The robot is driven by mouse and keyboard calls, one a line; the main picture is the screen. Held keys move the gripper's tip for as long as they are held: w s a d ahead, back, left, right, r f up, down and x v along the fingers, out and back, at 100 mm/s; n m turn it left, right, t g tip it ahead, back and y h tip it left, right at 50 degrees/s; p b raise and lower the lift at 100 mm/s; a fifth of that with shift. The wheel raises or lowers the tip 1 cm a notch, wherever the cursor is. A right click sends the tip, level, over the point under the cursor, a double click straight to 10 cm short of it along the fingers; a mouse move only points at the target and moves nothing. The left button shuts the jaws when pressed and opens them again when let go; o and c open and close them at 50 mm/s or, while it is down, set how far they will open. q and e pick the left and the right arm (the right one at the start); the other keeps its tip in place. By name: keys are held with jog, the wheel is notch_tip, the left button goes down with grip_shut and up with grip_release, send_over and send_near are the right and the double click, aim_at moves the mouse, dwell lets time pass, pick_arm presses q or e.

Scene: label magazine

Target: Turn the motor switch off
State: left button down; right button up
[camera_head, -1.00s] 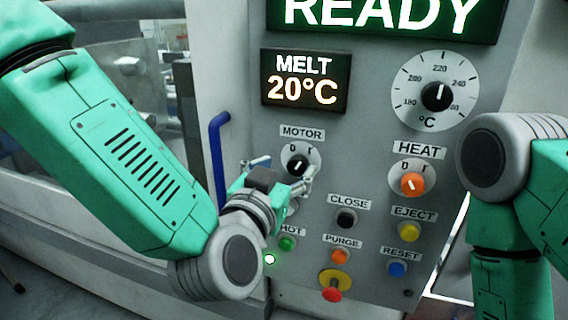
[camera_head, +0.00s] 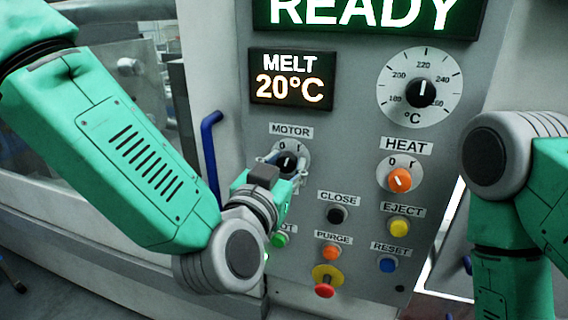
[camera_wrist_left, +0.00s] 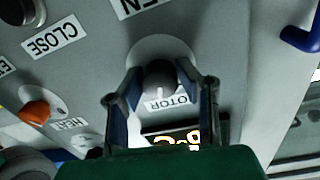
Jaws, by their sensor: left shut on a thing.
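The motor switch (camera_head: 287,163) is a black knob on a pale round plate under the MOTOR label, with marks 0 and I above it. My left gripper (camera_head: 284,169) is at the switch, its two fingers on either side of the knob. In the left wrist view, upside down, the dark knob (camera_wrist_left: 160,77) sits between the fingertips of my left gripper (camera_wrist_left: 161,88), which is shut on it. The fingers partly cover the plate, and I cannot tell surely which mark the knob points to. My right gripper is out of view; only my right arm shows.
The orange heat switch (camera_head: 400,180) is right of the motor switch. Below are the black CLOSE button (camera_head: 337,214), a green button (camera_head: 279,240) and a red stop button (camera_head: 324,290). A blue handle (camera_head: 209,160) stands out to the left.

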pick_arm(q)
jog(key=shift+f, duration=0.1)
jog(key=n+b, duration=0.1)
jog(key=n, duration=0.2)
jog(key=shift+b, duration=0.4)
jog(key=n+b, duration=0.2)
jog(key=n, duration=0.2)
jog(key=shift+n+b, duration=0.3)
jog(key=n+b, duration=0.2)
jog(key=n, duration=0.1)
jog(key=shift+w, duration=0.1)
jog(key=shift+d+n+y+b, duration=0.1)
jog(key=shift+n+y+b, duration=0.2)
jog(key=shift+n+b, duration=1)
jog(key=shift+n+p, duration=0.45)
jog(key=shift+n, duration=0.15)
jog(key=c, duration=1.2)
grip_release()
